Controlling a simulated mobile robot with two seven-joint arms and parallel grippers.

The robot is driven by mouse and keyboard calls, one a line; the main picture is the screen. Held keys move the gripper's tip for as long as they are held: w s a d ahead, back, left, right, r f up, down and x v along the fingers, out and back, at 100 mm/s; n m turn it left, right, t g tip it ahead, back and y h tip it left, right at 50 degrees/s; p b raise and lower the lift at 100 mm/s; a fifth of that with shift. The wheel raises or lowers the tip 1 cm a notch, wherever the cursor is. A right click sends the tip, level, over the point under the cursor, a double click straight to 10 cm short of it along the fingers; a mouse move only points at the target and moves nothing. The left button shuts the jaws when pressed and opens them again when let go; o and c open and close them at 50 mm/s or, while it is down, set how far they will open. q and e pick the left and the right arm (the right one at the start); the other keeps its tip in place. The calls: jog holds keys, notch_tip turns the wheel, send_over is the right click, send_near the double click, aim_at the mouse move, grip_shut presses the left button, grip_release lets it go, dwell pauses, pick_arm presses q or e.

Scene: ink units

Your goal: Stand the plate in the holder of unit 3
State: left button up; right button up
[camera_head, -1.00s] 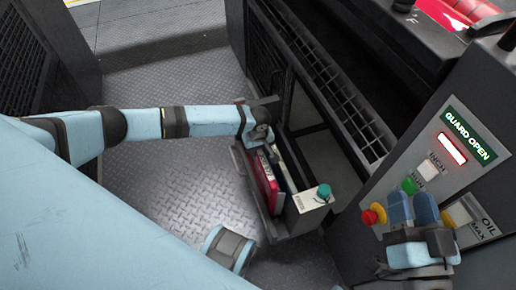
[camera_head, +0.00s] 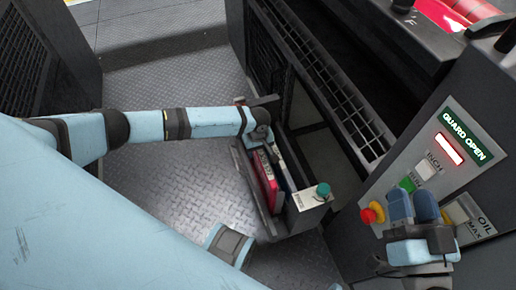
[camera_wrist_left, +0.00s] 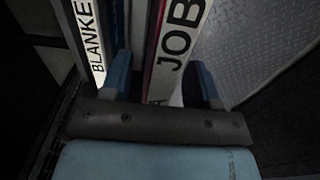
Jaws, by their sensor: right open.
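In the head view a red upright piece (camera_head: 266,182) stands in the rack below the gripper. I cannot tell which piece is the plate, nor which holder is unit 3's. My right gripper (camera_head: 413,207) is open in front of the control panel, touching nothing I can make out.
Left of the gripper in the wrist view is a white BLANKE... label (camera_wrist_left: 89,42). A control panel (camera_head: 445,165) reads GUARD OPEN. The tread-plate floor (camera_head: 175,190) is clear.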

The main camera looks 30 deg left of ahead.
pick_arm(q)
notch_tip(320, 180, up, 3)
jog(key=shift+p, duration=0.8)
notch_tip(320, 180, up, 2)
jog(key=shift+r+p, duration=0.15)
jog(key=shift+p, duration=0.35)
notch_tip(320, 180, up, 9)
jog(key=p, duration=0.3)
jog(key=shift+f, duration=0.2)
pick_arm(e)
jog(key=d+f+g+h, duration=0.2)
jog(key=d+f+h, duration=0.1)
jog(key=f, duration=0.2)
jog(key=shift+s+f, duration=0.15)
jog(key=shift+s, duration=0.05)
